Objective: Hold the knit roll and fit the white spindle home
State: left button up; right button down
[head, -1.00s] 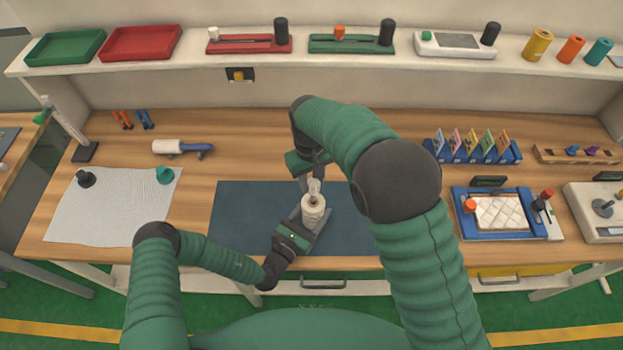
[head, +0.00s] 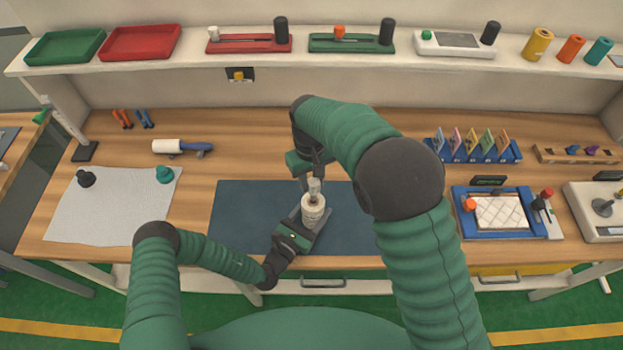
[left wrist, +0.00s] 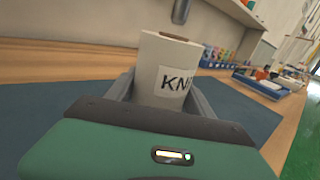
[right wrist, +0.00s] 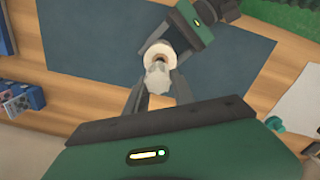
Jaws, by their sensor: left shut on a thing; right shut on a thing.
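The knit roll (head: 313,214) is a cream cylinder standing upright over the dark blue mat. In the left wrist view the roll (left wrist: 160,72) shows the letters "KN" and a brown core at its top. My left gripper (head: 315,219) is shut around it. The white spindle (head: 314,186) is held in my right gripper (head: 314,181), just above the roll. In the right wrist view the spindle (right wrist: 157,80) lies between the fingers, close to the roll's dark bore.
The blue mat (head: 240,215) is otherwise clear. A white cloth (head: 110,215) with two knobs lies at the left, and a blue-handled roller (head: 185,148) behind it. A blue frame with a quilted pad (head: 500,213) stands at the right, below a card rack (head: 475,155).

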aim_at(312, 193)
jog(key=shift+f, duration=3)
jog(key=c, duration=1)
grip_release()
jog(key=r, duration=1.2)
jog(key=shift+w+a, duration=0.1)
jog(key=shift+a, duration=0.1)
pick_arm(q)
jog(key=o, duration=1.3)
jog(key=shift+o, duration=0.2)
